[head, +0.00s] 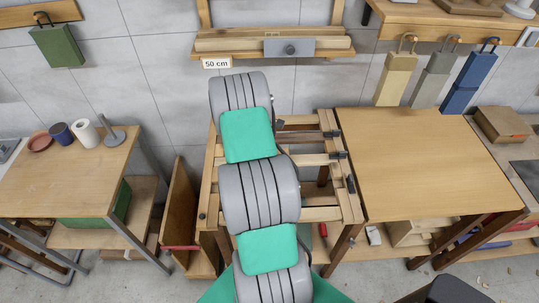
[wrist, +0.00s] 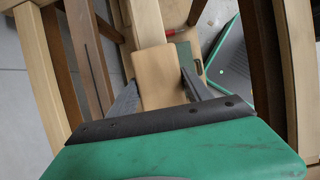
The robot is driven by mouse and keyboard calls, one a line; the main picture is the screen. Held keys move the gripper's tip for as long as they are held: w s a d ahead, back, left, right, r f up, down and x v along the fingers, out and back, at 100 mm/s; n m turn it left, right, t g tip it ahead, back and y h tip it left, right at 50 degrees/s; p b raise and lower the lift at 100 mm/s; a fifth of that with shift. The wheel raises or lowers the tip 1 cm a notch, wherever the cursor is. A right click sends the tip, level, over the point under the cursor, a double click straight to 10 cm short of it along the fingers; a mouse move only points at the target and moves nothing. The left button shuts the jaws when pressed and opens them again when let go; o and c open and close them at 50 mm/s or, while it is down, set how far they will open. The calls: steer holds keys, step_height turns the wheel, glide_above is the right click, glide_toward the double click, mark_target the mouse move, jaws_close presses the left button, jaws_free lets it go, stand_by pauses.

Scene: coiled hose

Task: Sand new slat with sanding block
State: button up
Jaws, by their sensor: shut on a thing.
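In the wrist view my gripper (wrist: 158,80) is shut on a tan, smooth-faced block (wrist: 159,68), which looks like the sanding block, with one dark finger on each side. A pale wooden slat (wrist: 146,22) runs from the top of the picture to the block's far end. The block appears to lie over the slat; whether it touches cannot be told. In the head view a wooden slatted frame (head: 345,198) stands in the middle, with pale crosswise slats (head: 316,160). My arm covers its left part and hides my gripper and the block. Which slat is new cannot be told.
A bare-topped table (head: 420,150) adjoins the frame on the right. A side table (head: 65,175) with cups and a holder stands at left. A wall shelf (head: 330,53) labelled 50 cm hangs behind. A brown board (head: 180,210) leans beside the frame's left side.

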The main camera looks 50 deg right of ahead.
mark_target(296, 160)
steer(key=shift+s+d+f, duration=0.15)
steer(key=shift+s+d, duration=1.05)
steer(key=shift+s, duration=0.3)
steer(key=shift+s+d, duration=0.9)
steer(key=shift+s, duration=0.15)
steer(key=shift+w+a+r, duration=0.2)
steer(key=shift+w+a, duration=0.8)
steer(key=shift+w, duration=0.3)
steer(key=shift+w+a+f, duration=0.2)
steer(key=shift+w+a, duration=1.9)
steer(key=shift+w, duration=0.15)
steer(key=shift+w+a, duration=0.9)
steer(key=shift+w, duration=0.15)
steer(key=shift+s+d+r, duration=0.2)
steer(key=shift+s+d, duration=0.95)
steer(key=shift+s, duration=0.05)
steer(key=shift+s+d+f, duration=0.1)
steer(key=shift+s+d, duration=0.85)
steer(key=shift+s, duration=0.2)
steer(key=shift+s+d+f, duration=0.1)
steer(key=shift+s+d, duration=0.85)
steer(key=shift+s, duration=0.15)
steer(key=shift+s+d, duration=0.95)
steer(key=shift+s, duration=0.2)
